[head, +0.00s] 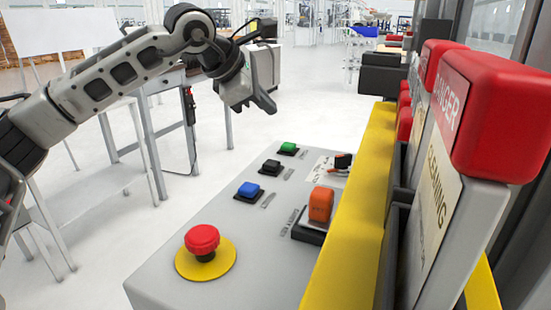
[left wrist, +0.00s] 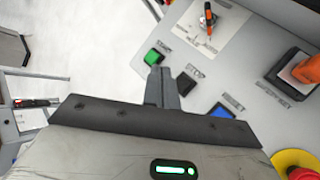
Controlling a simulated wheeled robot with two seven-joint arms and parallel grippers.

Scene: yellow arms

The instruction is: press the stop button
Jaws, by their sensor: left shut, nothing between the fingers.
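The black stop button (head: 271,167) sits on the grey control panel (head: 262,225), between the green button (head: 288,147) and the blue button (head: 249,190). In the left wrist view, the black button (left wrist: 187,83) is beside the fingertips, to their right, near a label that reads STOP. My left gripper (head: 265,110) is shut and empty. It hangs above the panel's far end in the head view, apart from the button. Its closed fingers also show in the left wrist view (left wrist: 161,82), between the green and black buttons. My right gripper is not in view.
A red mushroom button (head: 202,241) on a yellow disc stands at the panel's near end. An orange switch (head: 320,205) is on the right, beside a yellow rail (head: 352,225). Red-capped posts (head: 500,110) rise further right.

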